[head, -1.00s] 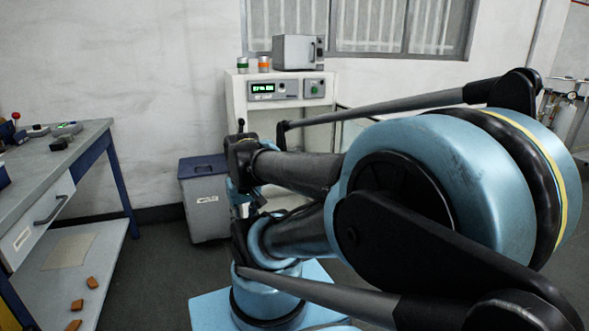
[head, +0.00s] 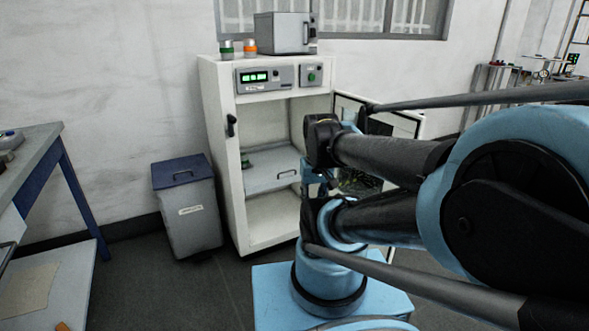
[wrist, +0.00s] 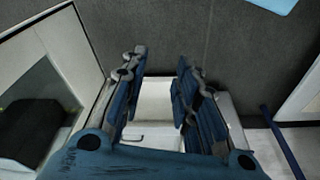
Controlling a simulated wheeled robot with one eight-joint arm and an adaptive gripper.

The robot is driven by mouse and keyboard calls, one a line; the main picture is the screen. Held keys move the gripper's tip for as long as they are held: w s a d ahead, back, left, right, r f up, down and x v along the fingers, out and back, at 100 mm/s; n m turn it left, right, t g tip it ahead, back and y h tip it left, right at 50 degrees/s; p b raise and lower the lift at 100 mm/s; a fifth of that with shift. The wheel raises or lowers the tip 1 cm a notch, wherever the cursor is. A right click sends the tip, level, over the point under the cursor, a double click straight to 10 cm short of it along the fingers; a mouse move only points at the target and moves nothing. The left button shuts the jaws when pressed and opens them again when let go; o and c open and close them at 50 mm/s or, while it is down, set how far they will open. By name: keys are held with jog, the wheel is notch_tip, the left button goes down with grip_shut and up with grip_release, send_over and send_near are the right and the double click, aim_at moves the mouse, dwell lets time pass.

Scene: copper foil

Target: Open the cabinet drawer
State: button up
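The white cabinet (head: 225,160) stands against the wall with its door (head: 405,122) swung open to the right. Its drawer (head: 265,178) sits inside at mid height, with a small handle (head: 286,173) on its front. My gripper (head: 318,190) is in front of the cabinet's right side, to the right of the handle in the head view and partly hidden by my arm. In the wrist view my gripper (wrist: 160,62) has its two blue fingers apart, with nothing held between them. Pale cabinet surfaces show beyond the gap. I cannot tell the exact distance to the handle.
A grey bin with a blue lid (head: 187,205) stands left of the cabinet. A workbench (head: 35,150) is at the far left. A grey box (head: 284,33) and two small jars sit on the cabinet.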

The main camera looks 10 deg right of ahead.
jog(key=w+r+m, duration=0.4)
jog(key=w+r, duration=0.4)
jog(key=w, duration=0.3)
jog(key=w+f+m, duration=0.1)
jog(key=w+m, duration=0.6)
jog(key=w, duration=2.2)
jog(key=w+d+f+m, duration=0.1)
jog(key=w+f+m, duration=0.1)
jog(key=w+f, duration=0.3)
jog(key=w+f+m, duration=0.2)
jog(key=w+f, duration=0.2)
jog(key=w, duration=0.4)
jog(key=shift+y, duration=0.3)
jog(key=w+f, duration=0.1)
jog(key=f, duration=0.4)
jog(key=w+f, duration=0.1)
jog(key=f, duration=0.5)
jog(key=w+f, duration=0.1)
jog(key=f, duration=0.4)
jog(key=shift+w+a+f, duration=0.1)
jog(key=shift+a+f, duration=0.2)
jog(key=shift+f, duration=0.05)
jog(key=shift+c, duration=0.3)
